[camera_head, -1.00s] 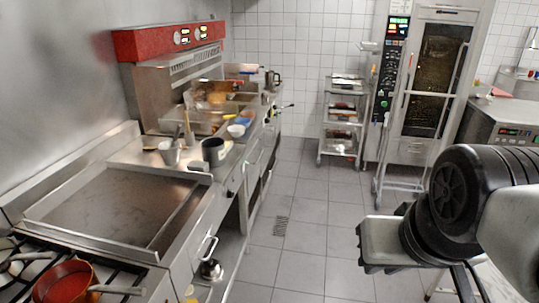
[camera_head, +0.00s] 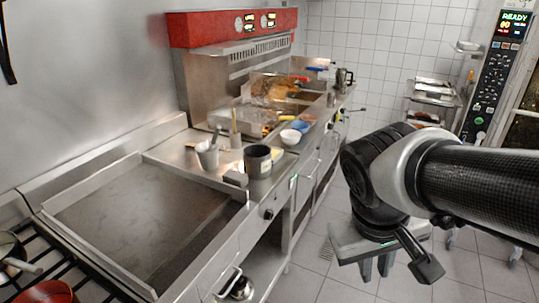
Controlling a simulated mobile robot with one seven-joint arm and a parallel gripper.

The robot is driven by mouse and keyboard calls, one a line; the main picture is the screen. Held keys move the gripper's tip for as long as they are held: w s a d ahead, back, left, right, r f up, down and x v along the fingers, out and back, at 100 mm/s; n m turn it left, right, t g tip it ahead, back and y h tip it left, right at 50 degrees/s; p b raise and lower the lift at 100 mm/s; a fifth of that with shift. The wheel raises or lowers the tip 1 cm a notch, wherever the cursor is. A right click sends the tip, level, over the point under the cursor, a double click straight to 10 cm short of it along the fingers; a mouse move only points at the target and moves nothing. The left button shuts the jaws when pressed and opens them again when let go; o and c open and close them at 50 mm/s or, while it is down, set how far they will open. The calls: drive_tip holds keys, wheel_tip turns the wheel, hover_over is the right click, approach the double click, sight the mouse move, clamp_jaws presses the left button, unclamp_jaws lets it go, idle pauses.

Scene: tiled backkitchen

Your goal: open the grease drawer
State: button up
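The flat steel griddle (camera_head: 140,215) fills the left of the head view. My gripper (camera_head: 378,272) hangs over the aisle, right of the counter front and well apart from that handle. It points down and seems to touch nothing. Its dark fingers are partly seen from the side, so their opening is unclear.
A dark pot (camera_head: 258,161), a steel container (camera_head: 207,156) and a white bowl (camera_head: 290,137) stand on the counter. A knob (camera_head: 268,213) juts from its front. A pan (camera_head: 45,292) sits on the stove. A rack cart (camera_head: 432,100) stands behind. Tiled floor (camera_head: 310,280) is clear beside the counter.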

drive_tip(key=w+a+f+n+h+b, duration=0.2)
drive_tip(key=w+f+n+h+b, duration=0.1)
drive_tip(key=f, duration=0.4)
drive_tip(key=w+a+f+n+h+b, duration=0.2)
drive_tip(key=w+f+b, duration=0.1)
drive_tip(key=f, duration=0.4)
drive_tip(key=n+t+y+b, duration=0.7)
drive_tip(key=n+t+b, duration=0.2)
drive_tip(key=n+t, duration=0.55)
approach(233, 284)
drive_tip(key=shift+n+g, duration=0.85)
drive_tip(key=shift+n, duration=0.1)
drive_tip(key=x, duration=0.3)
drive_tip(key=r+b+x, duration=0.1)
drive_tip(key=x, duration=0.3)
drive_tip(key=b+x, duration=0.1)
drive_tip(key=x, duration=0.3)
drive_tip(key=shift+w+r, duration=0.15)
drive_tip(key=shift+w, duration=0.15)
drive_tip(key=shift+c, duration=0.4)
clamp_jaws()
drive_tip(key=shift+s, duration=0.1)
